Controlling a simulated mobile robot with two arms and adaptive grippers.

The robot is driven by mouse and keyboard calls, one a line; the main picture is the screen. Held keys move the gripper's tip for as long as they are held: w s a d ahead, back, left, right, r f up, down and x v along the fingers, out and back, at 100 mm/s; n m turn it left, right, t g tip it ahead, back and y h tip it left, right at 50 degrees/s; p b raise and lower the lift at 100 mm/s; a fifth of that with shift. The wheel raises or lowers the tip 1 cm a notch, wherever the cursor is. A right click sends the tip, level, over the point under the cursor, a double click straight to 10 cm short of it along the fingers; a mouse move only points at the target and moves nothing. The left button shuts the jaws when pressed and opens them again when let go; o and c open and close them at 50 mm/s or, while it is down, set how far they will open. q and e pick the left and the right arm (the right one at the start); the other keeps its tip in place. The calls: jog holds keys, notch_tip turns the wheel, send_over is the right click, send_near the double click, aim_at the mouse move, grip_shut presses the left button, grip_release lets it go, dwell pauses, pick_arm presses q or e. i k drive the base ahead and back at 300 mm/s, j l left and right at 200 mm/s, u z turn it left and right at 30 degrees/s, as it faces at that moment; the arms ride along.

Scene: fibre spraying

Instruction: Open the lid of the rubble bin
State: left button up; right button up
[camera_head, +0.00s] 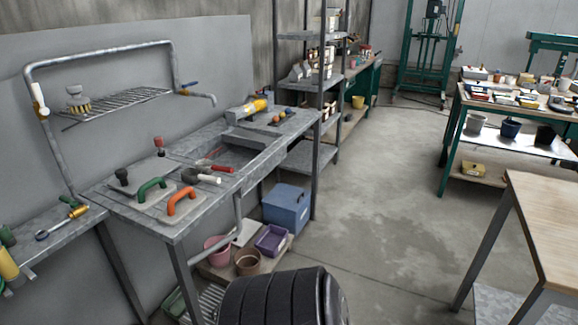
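No label marks a rubble bin, and I cannot tell for certain which container it is. A blue box (287,209) stands on the floor under the right end of the metal workbench; its flat top looks closed. A large black ribbed object (272,300) is at the bottom edge, cut off by the frame, and I cannot tell what it is. Neither of my grippers is in view.
The metal workbench (158,231) on the left holds trowels and floats. A purple tray (271,241), a pink bucket (217,250) and a brown pot (247,262) sit below it. A wooden-topped table (545,215) stands at right. Concrete floor (385,200) is clear between.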

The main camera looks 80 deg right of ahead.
aim_at(289, 197)
jog(key=z, duration=2.8)
jog(key=i+l, duration=0.15)
jog(key=i, duration=0.35)
jog(key=i+l+z, duration=0.1)
jog(key=i, duration=0.35)
jog(key=i+l, duration=0.15)
jog(key=i, duration=0.35)
